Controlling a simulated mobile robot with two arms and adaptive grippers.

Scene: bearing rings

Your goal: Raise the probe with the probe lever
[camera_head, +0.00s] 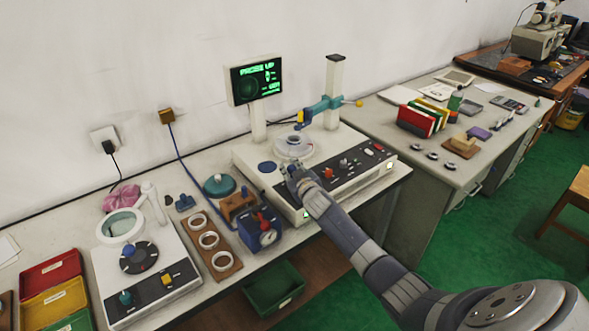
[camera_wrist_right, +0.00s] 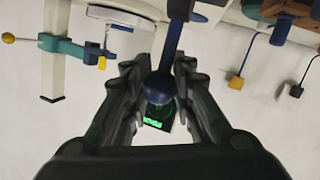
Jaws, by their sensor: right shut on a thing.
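The measuring machine (camera_head: 347,166) stands on the bench with a white column (camera_head: 333,85) and a teal probe arm (camera_head: 322,108) above a turntable bearing a pale ring (camera_head: 292,147). In the right wrist view, the probe arm (camera_wrist_right: 66,47) appears at the left, inverted. My right gripper (camera_head: 291,170) is at the machine's front left. In the wrist view its fingers (camera_wrist_right: 156,72) close around the dark blue ball knob (camera_wrist_right: 161,86) of a lever with a blue stem (camera_wrist_right: 174,42). The fingers hide this lever in the head view. My left gripper is not in view.
A screen (camera_head: 256,81) with green text stands behind the machine. A blue gauge box (camera_head: 262,232) and a brown tray (camera_head: 225,272) with rings lie left of my arm. A green bin (camera_head: 275,288) sits below. A second desk (camera_head: 450,125) stands right.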

